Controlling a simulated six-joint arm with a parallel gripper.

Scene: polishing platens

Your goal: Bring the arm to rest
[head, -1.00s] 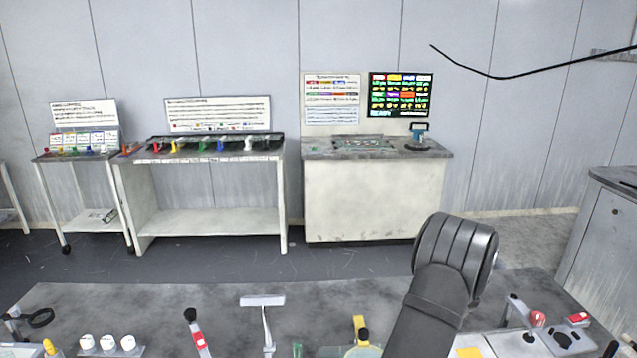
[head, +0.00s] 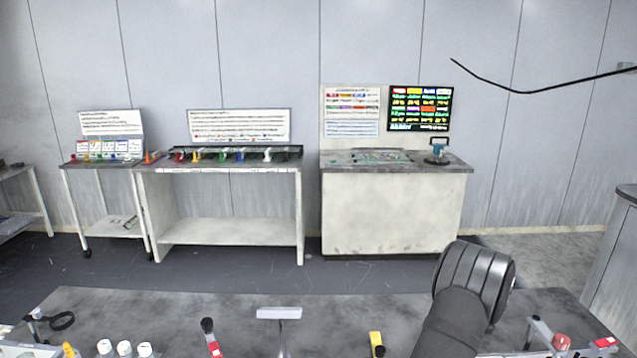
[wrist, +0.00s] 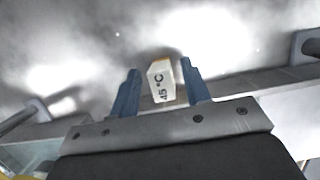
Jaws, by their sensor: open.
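My gripper (wrist: 160,70) shows in the wrist view with its two blue fingers spread apart. A small whitish block marked "45 °C" (wrist: 161,82) appears between the fingers, with a gap visible on the right side. I cannot tell whether the block lies between the fingertips or farther beyond them. In the head view my dark arm rises at the lower right, over the near bench; the fingers are hidden there.
The near grey bench (head: 160,305) carries white-capped bottles (head: 124,348), a T-shaped stand (head: 279,313) and a red-knobbed device (head: 561,342). Across the floor stand a white cabinet (head: 390,215), a white table (head: 230,225) and a small cart (head: 100,165). A black cable (head: 530,92) hangs at upper right.

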